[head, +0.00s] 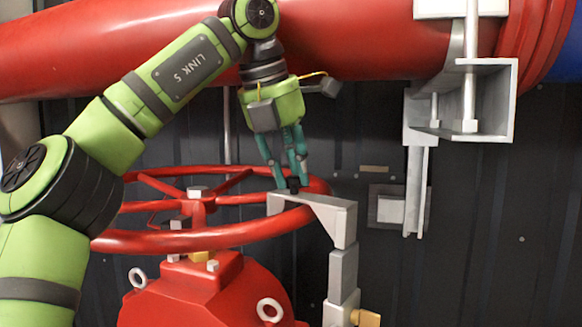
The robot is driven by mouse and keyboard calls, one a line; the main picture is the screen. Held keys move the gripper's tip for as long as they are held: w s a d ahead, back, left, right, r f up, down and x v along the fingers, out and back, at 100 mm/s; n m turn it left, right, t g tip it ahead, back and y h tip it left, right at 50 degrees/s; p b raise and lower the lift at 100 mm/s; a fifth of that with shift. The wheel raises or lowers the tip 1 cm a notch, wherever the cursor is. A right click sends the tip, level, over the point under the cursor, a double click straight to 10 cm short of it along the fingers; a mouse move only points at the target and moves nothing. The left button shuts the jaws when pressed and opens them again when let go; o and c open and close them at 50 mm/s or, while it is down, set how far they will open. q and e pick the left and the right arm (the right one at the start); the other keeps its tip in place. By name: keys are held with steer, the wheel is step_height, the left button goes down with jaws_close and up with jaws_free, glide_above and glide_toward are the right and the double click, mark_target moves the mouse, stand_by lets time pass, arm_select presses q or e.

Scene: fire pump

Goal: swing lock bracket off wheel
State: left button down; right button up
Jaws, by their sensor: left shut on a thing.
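The red wheel (180,241) lies flat above the red pump body. The grey lock bracket (322,207) has an upper arm that reaches left over the wheel's right rim, and its post (343,275) stands to the right of the wheel. My left gripper (292,184) comes down from above with its teal fingers shut on a small dark knob (293,185) at the bracket arm's left end. The fingertips partly hide the knob. My right gripper is not in view.
A thick red pipe (350,40) runs across the top. A grey metal support (495,100) hangs from it at the right. The red pump body (205,290) has metal eye rings. A brass piece (366,318) sits beside the bracket post. The dark wall is behind.

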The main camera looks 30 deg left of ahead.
mark_target(312, 199)
arm_select(q)
steer(key=shift+s+d+r+m+y, duration=0.15)
steer(key=shift+d+r+y, duration=0.25)
steer(key=shift+d+y, duration=0.25)
steer(key=shift+d+r+m+y, duration=0.1)
steer(key=shift+d+r+y, duration=0.4)
steer(key=shift+d, duration=0.2)
steer(key=shift+s+d+r+m+y, duration=0.15)
steer(key=shift+d+r+y, duration=0.2)
steer(key=shift+d+y, duration=0.3)
steer(key=shift+d+r+m+t+y, duration=0.2)
steer(key=shift+d+r+y, duration=0.1)
steer(key=shift+d+y, duration=0.55)
steer(key=shift+d+r+m+t+y, duration=0.1)
steer(key=shift+d+r+t+y, duration=0.15)
steer(key=shift+d+y, duration=0.6)
steer(key=shift+d, duration=0.1)
steer(key=c, duration=1.3)
jaws_free()
steer(key=shift+o, duration=1.4)
steer(key=shift+f, duration=0.1)
